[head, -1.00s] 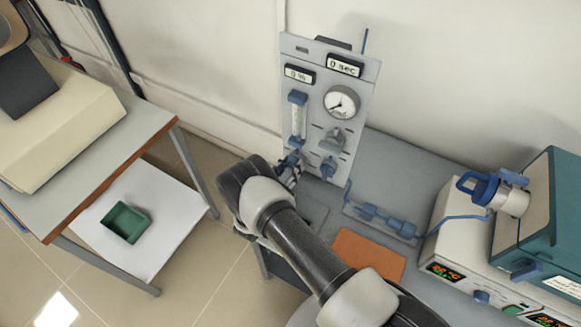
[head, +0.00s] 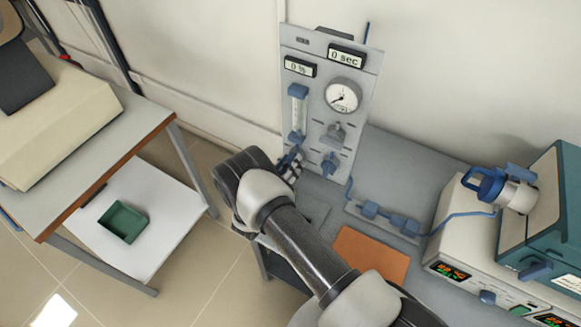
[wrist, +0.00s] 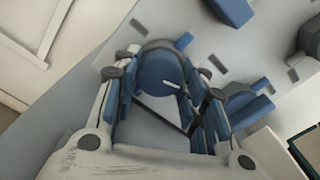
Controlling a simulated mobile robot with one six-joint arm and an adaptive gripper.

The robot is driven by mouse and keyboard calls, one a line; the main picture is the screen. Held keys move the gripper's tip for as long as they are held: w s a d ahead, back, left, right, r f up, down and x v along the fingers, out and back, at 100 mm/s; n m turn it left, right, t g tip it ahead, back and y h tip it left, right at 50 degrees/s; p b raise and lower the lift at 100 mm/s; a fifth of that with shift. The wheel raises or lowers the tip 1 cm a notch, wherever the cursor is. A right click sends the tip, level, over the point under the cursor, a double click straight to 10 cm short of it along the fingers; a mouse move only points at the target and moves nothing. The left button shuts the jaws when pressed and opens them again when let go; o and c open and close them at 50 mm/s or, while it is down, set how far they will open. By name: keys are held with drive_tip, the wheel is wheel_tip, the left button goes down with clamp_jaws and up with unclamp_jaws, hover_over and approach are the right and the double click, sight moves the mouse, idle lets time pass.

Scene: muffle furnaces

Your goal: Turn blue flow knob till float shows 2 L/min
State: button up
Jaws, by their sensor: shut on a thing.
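The blue flow knob (wrist: 160,68) sits between my gripper's fingers in the wrist view, with a light pointer mark on its right side. My gripper (wrist: 166,75) is shut on it; in the head view the gripper (head: 291,163) is at the panel's lower left, and the arm partly hides it. The flow tube (head: 297,112) with blue ends stands upright just above the knob on the grey panel (head: 315,100). Its float and scale are too small to read.
A second blue knob (head: 330,163) is close to the right of my gripper. A grey valve (head: 335,134), a round gauge (head: 342,96) and displays reading 0 % (head: 299,67) and 0 sec (head: 346,56) are higher up. An orange mat (head: 371,255) lies on the grey bench.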

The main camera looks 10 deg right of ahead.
drive_tip(key=n+b, duration=0.2)
drive_tip(key=n, duration=0.2)
drive_tip(key=shift+f+n, duration=0.1)
drive_tip(key=shift+n, duration=0.2)
drive_tip(key=shift+n+b, duration=0.9)
drive_tip(key=shift+n, duration=1.3)
drive_tip(key=o, duration=1.1)
drive_tip(key=shift+c, duration=0.2)
